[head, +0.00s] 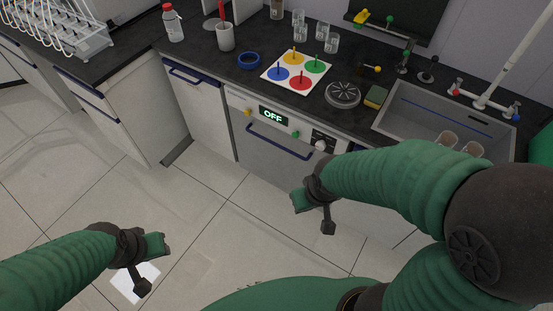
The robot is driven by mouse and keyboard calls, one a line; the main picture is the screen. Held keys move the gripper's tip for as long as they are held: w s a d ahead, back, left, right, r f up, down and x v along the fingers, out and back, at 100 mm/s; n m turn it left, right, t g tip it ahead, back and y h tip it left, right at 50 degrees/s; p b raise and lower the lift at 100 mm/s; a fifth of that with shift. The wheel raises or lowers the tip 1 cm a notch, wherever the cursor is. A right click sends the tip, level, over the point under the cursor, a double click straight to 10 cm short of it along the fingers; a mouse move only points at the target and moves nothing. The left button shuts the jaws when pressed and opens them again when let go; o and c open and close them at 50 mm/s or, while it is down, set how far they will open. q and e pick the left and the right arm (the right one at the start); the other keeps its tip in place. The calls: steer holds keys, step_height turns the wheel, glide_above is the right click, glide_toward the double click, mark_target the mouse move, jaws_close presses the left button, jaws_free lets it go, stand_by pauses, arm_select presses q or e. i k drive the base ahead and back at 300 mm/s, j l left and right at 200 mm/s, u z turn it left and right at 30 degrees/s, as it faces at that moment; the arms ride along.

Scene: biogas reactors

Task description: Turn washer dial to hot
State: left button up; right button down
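My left gripper (150,266) is open and empty over the floor at lower left, far from the washer.
A yellow knob (248,112) and a green button (296,134) flank the display. Floor before the washer is clear.

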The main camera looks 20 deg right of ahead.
mark_target(320, 145)
steer(key=i+j+z, duration=0.2)
steer(key=j, duration=0.2)
steer(key=j+z, duration=0.25)
steer(key=j, duration=0.15)
steer(key=i+j+z, duration=0.2)
steer(key=j, duration=0.3)
steer(key=k+l, duration=0.05)
